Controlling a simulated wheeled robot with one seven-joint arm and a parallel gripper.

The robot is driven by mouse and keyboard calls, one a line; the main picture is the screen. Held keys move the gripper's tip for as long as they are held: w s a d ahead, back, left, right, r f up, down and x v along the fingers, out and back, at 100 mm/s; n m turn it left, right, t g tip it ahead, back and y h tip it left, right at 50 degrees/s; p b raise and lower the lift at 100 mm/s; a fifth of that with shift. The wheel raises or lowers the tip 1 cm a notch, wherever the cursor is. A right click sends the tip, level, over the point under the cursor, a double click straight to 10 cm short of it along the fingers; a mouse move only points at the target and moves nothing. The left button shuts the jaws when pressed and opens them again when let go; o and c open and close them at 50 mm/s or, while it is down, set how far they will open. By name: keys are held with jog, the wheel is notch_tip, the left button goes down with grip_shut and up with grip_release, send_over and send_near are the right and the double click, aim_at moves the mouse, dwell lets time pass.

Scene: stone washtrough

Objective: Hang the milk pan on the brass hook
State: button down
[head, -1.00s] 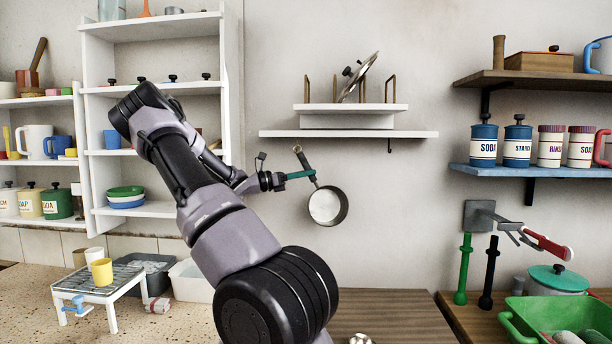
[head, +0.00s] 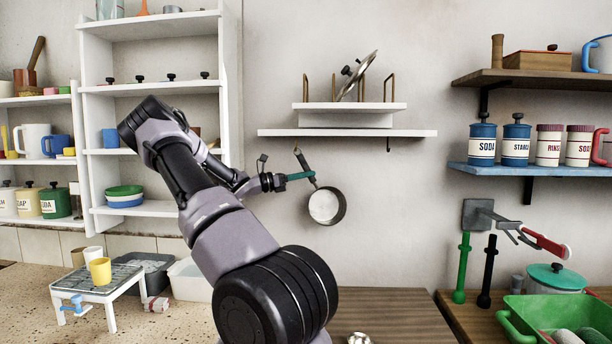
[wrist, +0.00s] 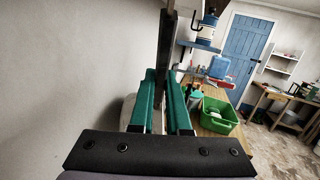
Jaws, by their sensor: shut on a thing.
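The milk pan (head: 338,206) hangs tilted below the white wall shelf, its pale inside facing me and its handle slanting up to the left. My gripper (head: 310,175), with green fingers, is shut on the handle. The wrist view shows the fingers (wrist: 160,98) on either side of the grey handle (wrist: 165,50); the pan's bowl is mostly hidden there. The handle's upper end is just under the shelf's left part. A small dark hook (head: 388,145) hangs under the shelf, to the right of the handle and apart from it. Its brass colour cannot be made out.
The white shelf (head: 410,133) carries a rack with a tilted lid (head: 360,75). Shelves with canisters (head: 515,145) stand at right, above a green tub (head: 520,318). A white shelf unit (head: 150,30) stands at left. The wall between pan and right shelves is clear.

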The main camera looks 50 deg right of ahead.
dwell(0.4)
jog(key=shift+c, duration=1)
grip_release()
jog(key=r+v, duration=0.1)
jog(key=v, duration=0.6)
jog(key=shift+f, duration=0.4)
jog(key=shift+w+a, duration=0.1)
jog(key=shift+a, duration=0.05)
dwell(0.4)
